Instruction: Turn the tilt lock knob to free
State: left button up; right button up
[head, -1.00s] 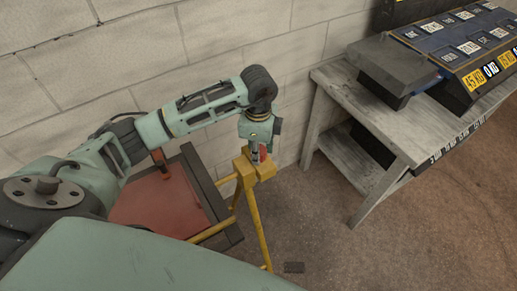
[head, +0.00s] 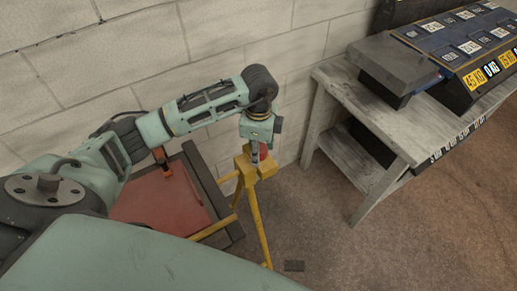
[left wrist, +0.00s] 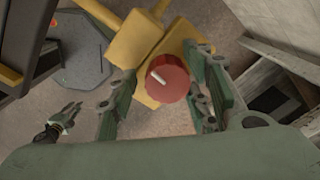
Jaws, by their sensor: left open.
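The tilt lock knob (left wrist: 167,78) is round and red with a white pointer line, on a yellow block of the yellow frame (head: 246,172). In the left wrist view its pointer slants toward the upper left. My left gripper (left wrist: 163,97) is open, with one finger on each side of the knob and gaps visible between. In the head view my left gripper (head: 257,150) points down at the top of the yellow frame, and the knob (head: 263,151) shows only in part behind it.
A red panel with a dark border (head: 160,208) lies left of the yellow frame. A grey wooden bench (head: 375,120) with labelled dark cases (head: 465,50) stands at the right. A block wall (head: 150,50) is close behind my arm. The floor at right is clear.

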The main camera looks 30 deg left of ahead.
pick_arm(q)
jog(key=shift+w, duration=0.1)
jog(key=shift+r, duration=0.4)
notch_tip(320, 180, up, 11)
jog(key=shift+d, duration=0.1)
dwell(0.4)
